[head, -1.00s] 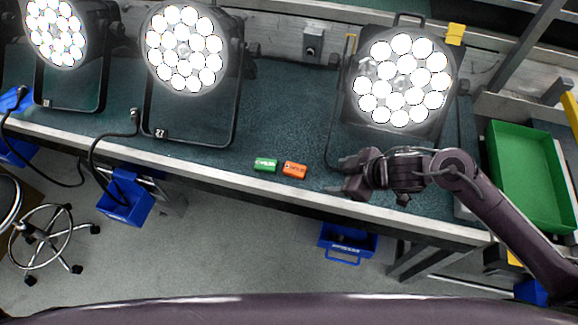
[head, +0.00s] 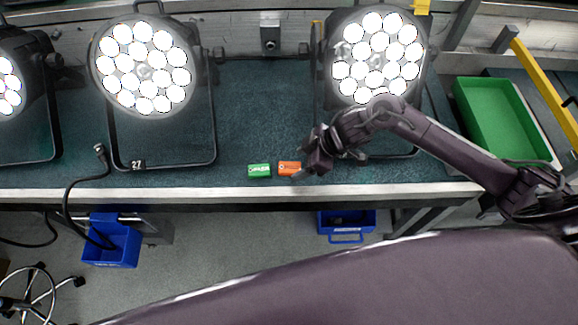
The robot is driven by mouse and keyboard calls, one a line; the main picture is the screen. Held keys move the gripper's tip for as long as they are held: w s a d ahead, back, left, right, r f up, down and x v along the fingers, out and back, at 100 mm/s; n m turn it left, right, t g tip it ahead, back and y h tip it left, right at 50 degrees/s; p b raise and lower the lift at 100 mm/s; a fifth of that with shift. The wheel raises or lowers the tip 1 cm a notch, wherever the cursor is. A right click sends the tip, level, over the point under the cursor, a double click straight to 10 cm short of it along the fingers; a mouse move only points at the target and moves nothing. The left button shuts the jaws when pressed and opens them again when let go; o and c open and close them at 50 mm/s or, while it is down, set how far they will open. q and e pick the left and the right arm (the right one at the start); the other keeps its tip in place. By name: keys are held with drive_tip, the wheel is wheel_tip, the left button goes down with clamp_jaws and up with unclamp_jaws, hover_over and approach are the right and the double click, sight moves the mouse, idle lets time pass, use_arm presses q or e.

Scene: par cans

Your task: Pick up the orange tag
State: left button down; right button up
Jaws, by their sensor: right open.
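The orange tag (head: 287,168) lies on the dark green bench top near its front edge, just right of a green tag (head: 259,170). My right gripper (head: 304,174) is open at the orange tag's right end, with its fingertips close to the tag. The fingers cover a little of that end, and I cannot tell whether they touch it. My left gripper is not in view.
Par cans with lit lamps stand on the bench (head: 232,120): one behind the tags (head: 375,60), one to the left (head: 145,68), another cut off at the left edge. A green tray (head: 497,115) is at right. Blue bins (head: 112,245) hang below the bench.

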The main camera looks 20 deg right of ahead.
sight(289, 167)
drive_tip(key=x, duration=0.2)
drive_tip(key=shift+w+a+f, duration=0.2)
drive_tip(key=shift+a, duration=0.15)
drive_tip(key=shift+w+a+f, duration=0.1)
drive_tip(key=shift+a+f, duration=0.05)
drive_tip(key=shift+f, duration=0.2)
drive_tip(key=c, duration=1)
drive_tip(key=shift+c, duration=0.5)
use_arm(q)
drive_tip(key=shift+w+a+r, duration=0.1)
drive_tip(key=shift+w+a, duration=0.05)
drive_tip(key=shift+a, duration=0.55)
